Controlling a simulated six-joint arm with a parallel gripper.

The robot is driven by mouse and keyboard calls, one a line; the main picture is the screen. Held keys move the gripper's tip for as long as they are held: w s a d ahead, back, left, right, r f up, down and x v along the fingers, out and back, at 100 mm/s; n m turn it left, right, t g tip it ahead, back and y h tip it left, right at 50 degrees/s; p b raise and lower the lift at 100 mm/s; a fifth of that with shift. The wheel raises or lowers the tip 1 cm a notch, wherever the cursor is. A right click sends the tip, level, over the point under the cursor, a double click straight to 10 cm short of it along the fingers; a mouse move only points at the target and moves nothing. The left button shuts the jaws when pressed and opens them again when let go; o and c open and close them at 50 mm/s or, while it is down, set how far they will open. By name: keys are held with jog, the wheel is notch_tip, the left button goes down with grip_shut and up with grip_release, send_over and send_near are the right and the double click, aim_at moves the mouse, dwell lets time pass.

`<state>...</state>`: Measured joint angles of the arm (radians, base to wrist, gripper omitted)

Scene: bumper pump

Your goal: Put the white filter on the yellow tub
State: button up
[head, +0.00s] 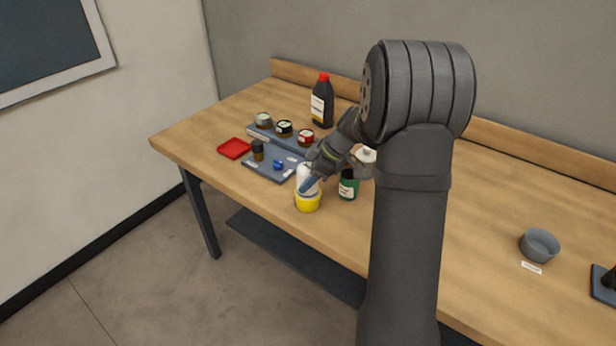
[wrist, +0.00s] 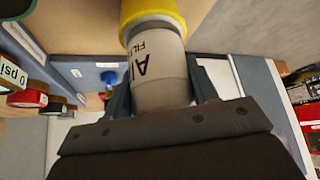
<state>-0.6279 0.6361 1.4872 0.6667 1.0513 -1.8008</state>
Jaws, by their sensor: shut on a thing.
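The white filter (wrist: 158,75) is a white cylinder with dark lettering that starts "AI" and "FIL". It also shows in the head view (head: 307,180). My gripper (head: 312,183) is shut around it, with a finger on each side in the wrist view (wrist: 160,92). The yellow tub (head: 307,202) stands near the table's front edge, directly below the filter. In the wrist view the yellow tub (wrist: 150,12) meets the far end of the filter. The filter looks upright and in line with the tub. I cannot tell whether it is fully seated.
A dark green bottle (head: 348,186) stands close right of the tub. A blue-grey tray (head: 262,168) with small parts lies to the left, a rack of jars (head: 284,131) behind it. A black bottle (head: 322,103) stands at the back. A grey bowl (head: 539,245) sits far right.

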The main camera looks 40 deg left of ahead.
jog(key=shift+f, duration=0.1)
jog(key=o, duration=1.2)
jog(key=v, duration=1.2)
